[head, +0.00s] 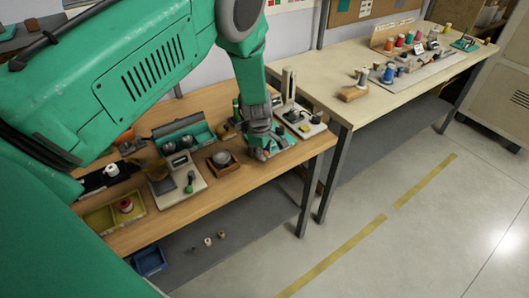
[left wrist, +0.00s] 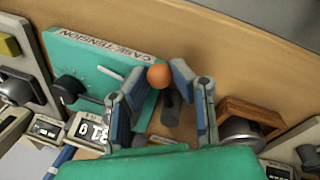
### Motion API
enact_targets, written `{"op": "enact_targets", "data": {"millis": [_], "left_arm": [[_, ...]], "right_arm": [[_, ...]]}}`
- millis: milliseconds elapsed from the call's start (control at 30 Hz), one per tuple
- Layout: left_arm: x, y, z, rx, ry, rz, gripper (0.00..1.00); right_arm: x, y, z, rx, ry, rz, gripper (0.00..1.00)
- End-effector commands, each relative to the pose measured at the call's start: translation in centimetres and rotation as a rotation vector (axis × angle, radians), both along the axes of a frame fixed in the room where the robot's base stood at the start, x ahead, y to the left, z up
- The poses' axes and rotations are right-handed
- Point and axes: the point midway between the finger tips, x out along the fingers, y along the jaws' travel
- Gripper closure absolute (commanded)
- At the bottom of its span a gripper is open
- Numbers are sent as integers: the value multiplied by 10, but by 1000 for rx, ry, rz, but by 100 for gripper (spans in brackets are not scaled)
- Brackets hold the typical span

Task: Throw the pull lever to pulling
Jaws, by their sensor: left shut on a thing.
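My left gripper (head: 264,152) is low over the right end of the wooden bench, and its arm hides much of the bench behind it. In the left wrist view, its two fingers (left wrist: 166,105) stand on either side of a lever with an orange ball knob (left wrist: 159,75) and a dark shaft. The gripper is shut on this lever. Beside it is a green panel (left wrist: 85,55) marked "CASE TENSION", with a black dial and a white pointer. The lever's markings cannot be read, and in the head view the gripper hides it. My right gripper is not in view.
A round metal piece in a wooden holder (head: 222,162) sits left of the gripper. A pale table (head: 340,105) with spools is behind right.

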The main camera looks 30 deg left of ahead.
Motion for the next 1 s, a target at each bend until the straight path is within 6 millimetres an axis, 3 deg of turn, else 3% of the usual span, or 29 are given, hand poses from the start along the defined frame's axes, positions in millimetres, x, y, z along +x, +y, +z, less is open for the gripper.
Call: {"op": "enact_targets", "data": {"millis": [233,267,300,600,767,1000], "left_arm": [[3,0,2,0,-7,1,100],[3,0,2,0,-8,1,74],[3,0,2,1,-8,0,71],[1,0,5,0,-5,0,71],[-2,-1,27,0,-6,0,71],[-11,-1,78,1,-7,-1,71]], "right_arm": [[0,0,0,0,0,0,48],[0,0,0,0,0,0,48],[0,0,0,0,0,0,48],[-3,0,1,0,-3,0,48],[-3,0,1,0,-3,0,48],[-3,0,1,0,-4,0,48]]}}
